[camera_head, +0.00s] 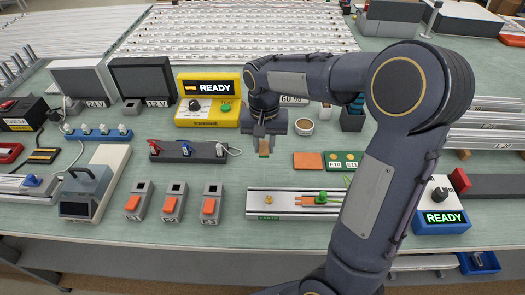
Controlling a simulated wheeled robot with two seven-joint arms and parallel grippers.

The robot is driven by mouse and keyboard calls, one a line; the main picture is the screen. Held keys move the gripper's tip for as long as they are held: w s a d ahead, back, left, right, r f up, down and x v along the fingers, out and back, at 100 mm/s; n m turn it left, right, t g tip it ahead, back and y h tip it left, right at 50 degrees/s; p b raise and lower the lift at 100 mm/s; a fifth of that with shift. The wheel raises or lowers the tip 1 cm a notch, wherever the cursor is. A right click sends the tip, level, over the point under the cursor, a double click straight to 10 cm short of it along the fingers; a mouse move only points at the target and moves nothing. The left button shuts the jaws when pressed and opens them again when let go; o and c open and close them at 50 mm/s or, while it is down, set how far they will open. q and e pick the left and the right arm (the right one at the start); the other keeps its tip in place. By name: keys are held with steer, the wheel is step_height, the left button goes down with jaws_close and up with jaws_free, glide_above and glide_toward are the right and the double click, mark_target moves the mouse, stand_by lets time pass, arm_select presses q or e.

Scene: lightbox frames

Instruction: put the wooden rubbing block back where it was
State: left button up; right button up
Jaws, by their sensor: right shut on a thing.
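My right gripper (264,146) points straight down above the middle of the bench, in front of the yellow READY tester. It is shut on a small tan piece, the wooden rubbing block (264,144), which shows only partly between the fingers. The block looks held above the bench top, though the exact gap is hard to tell. Right of it lie a flat orange pad (308,160) and a green card with round marks (343,160). My left gripper is not in view.
A yellow tester (209,112) stands behind left of the gripper, and a small round cup (304,126) stands to its right. A metal rail fixture (290,203) lies in front. A dark strip with switches (188,152) lies left. Bare green bench (238,172) shows between them.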

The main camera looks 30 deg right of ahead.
mark_target(263, 161)
steer(key=shift+w+d+f, duration=0.15)
steer(key=shift+w+f, duration=0.35)
steer(key=shift+f, duration=0.1)
steer(key=shift+w+d+f, duration=0.1)
steer(key=shift+w+f, duration=0.05)
steer(key=shift+f, duration=0.8)
steer(key=shift+w+f, duration=0.1)
steer(key=shift+f, duration=0.85)
steer(key=shift+f, duration=0.15)
steer(key=o, duration=1)
steer(key=shift+c, duration=0.2)
